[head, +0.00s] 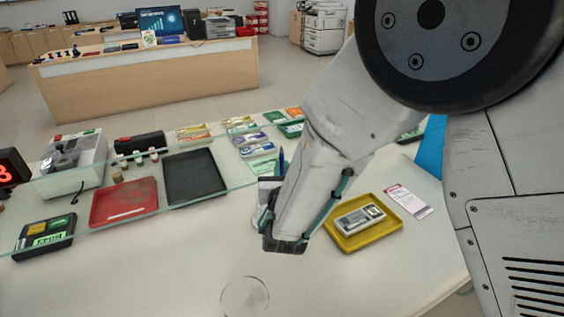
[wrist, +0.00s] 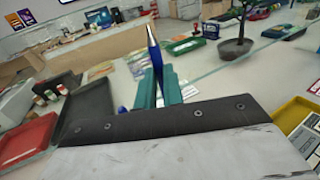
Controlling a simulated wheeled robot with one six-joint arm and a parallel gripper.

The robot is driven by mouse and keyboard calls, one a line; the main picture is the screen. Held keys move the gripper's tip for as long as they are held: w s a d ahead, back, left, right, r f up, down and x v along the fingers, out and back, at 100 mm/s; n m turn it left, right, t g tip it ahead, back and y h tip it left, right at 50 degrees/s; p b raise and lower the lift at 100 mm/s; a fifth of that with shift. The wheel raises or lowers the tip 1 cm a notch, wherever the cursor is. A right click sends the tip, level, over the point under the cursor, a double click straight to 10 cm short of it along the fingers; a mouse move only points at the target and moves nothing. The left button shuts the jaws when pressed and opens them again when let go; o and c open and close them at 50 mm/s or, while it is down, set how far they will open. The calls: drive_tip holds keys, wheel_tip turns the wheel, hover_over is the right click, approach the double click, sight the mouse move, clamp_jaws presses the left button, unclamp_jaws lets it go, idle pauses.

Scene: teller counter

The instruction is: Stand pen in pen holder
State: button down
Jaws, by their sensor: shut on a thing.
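In the wrist view, a blue pen (wrist: 154,52) stands up between the two teal fingers of my gripper (wrist: 158,88), its narrow silvery end uppermost. My gripper is shut on it. In the head view, a thin dark-blue upright length of pen (head: 281,161) shows beside my arm. The fingertips are hidden there behind my wrist. A pen holder is not clearly visible; a partly hidden pale and dark object (head: 268,184) stands right behind my wrist, and I cannot tell what it is. I cannot tell whether the pen touches it.
A black tray (head: 194,177) and a red tray (head: 124,203) lie to the left, near a glass edge. A yellow tray (head: 363,238) with a grey device lies to the right, beside a white-and-pink card (head: 409,200). Leaflet stacks stand behind.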

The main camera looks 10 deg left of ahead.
wheel_tip(320, 180, down, 6)
idle(0.6)
drive_tip(key=c, duration=1.4)
unclamp_jaws()
drive_tip(key=shift+c, duration=0.2)
drive_tip(key=v, duration=0.7)
drive_tip(key=shift+s, duration=0.4)
drive_tip(key=shift+d, duration=0.1)
